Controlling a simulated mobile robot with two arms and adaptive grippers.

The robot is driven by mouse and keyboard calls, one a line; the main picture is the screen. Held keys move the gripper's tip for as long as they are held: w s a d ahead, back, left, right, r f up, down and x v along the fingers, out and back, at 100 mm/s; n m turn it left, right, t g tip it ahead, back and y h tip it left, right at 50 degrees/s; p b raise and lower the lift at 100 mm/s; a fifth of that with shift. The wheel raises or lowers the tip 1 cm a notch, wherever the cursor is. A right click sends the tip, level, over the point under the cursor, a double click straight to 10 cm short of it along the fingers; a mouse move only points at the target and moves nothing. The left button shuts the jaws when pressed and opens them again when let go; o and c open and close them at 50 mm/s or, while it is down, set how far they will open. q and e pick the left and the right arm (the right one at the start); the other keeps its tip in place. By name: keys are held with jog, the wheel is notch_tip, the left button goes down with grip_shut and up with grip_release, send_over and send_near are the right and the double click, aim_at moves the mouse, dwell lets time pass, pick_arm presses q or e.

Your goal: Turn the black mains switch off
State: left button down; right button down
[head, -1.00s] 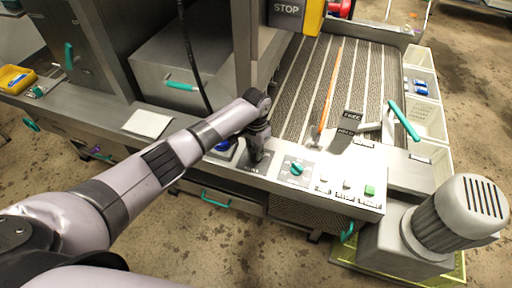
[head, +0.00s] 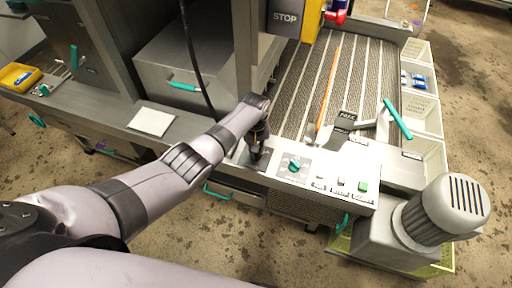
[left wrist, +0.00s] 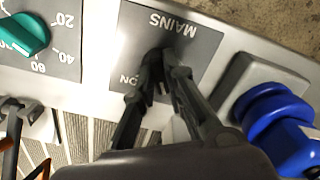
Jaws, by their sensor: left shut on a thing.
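The grey MAINS plate (left wrist: 196,40) on the panel shows in the left wrist view, with the word ON readable near its edge. My left gripper (left wrist: 158,72) is over the plate, its fingers closed around the black mains switch, which is mostly hidden between them. Which way the switch points cannot be told. In the head view my left gripper (head: 257,150) reaches down onto the front panel, left of the teal dial (head: 294,165). My right gripper is not in view.
The teal dial also shows in the left wrist view (left wrist: 24,36). A green button (head: 363,186) and a motor (head: 445,212) are to the right. A black cable (head: 190,60) hangs behind my arm.

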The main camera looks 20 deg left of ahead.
pick_arm(q)
jog(key=shift+n+p, duration=0.35)
jog(key=shift+n, duration=1.15)
jog(key=shift+w, duration=0.1)
jog(key=c, duration=1.6)
grip_release()
jog(key=shift+c, duration=0.2)
notch_tip(320, 180, up, 12)
